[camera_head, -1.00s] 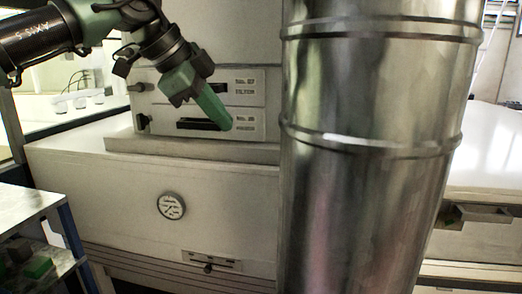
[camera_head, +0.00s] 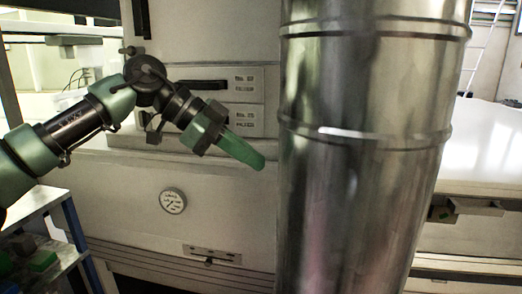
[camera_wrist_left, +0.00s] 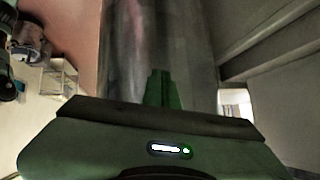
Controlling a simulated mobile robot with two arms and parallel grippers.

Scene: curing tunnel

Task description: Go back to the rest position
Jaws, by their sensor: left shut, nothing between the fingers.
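My left gripper (camera_head: 243,149) has green fingers and is shut with nothing in it. It hangs in the air in front of the white cabinet (camera_head: 130,195), tilted down to the right. Its tips lie just left of the large metal duct (camera_head: 365,190) in the head view; I cannot tell the gap in depth. In the left wrist view the shut green fingers (camera_wrist_left: 161,88) stand in front of the duct (camera_wrist_left: 155,40). My right gripper is not in view.
The shiny vertical duct blocks the middle right of the head view. A white table (camera_head: 490,150) stands at the right. A shelf (camera_head: 35,205) with green and dark blocks is at the lower left. A round gauge (camera_head: 172,201) is on the cabinet front.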

